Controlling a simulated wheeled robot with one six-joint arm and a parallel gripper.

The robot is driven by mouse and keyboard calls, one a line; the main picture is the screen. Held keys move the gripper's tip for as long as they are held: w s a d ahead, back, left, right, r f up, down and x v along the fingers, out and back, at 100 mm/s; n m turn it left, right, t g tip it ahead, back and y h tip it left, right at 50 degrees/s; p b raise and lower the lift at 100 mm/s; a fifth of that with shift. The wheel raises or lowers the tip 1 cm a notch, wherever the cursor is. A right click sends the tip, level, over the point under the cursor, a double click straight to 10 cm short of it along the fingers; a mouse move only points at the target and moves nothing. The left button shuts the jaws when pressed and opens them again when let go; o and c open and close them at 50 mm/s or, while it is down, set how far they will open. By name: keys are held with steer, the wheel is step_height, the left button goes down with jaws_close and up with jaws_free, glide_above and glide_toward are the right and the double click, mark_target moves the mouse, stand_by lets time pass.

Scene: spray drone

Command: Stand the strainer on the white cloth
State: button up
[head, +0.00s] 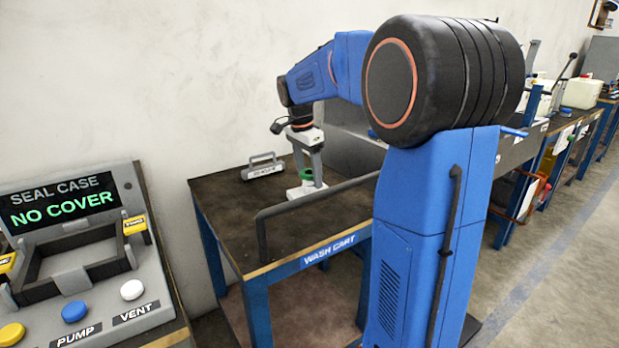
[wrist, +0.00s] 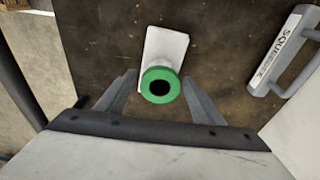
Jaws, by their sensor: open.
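The strainer shows in the wrist view as a green ring with a dark centre (wrist: 160,85), seen from above. It overlaps the near end of the white cloth (wrist: 165,47), which lies flat on the dark cart top. In the head view the strainer's green rim (head: 306,174) is just under my gripper (head: 311,180), and it looks upright on the cloth (head: 296,193). My gripper is open, with one finger on each side of the strainer (wrist: 160,80). Whether the fingers touch it, I cannot tell. The strainer's base is mostly hidden.
A grey handled squeegee (wrist: 277,70) lies to the right in the wrist view and at the cart's back in the head view (head: 263,166). The wash cart (head: 225,205) has a dark rail along its front. A seal case panel (head: 75,250) stands at the left.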

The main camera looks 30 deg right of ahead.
mark_target(304, 174)
step_height(304, 174, up, 11)
steer(key=a, duration=0.1)
steer(key=shift+a+f, duration=0.15)
steer(key=shift+a, duration=0.2)
stand_by(0.4)
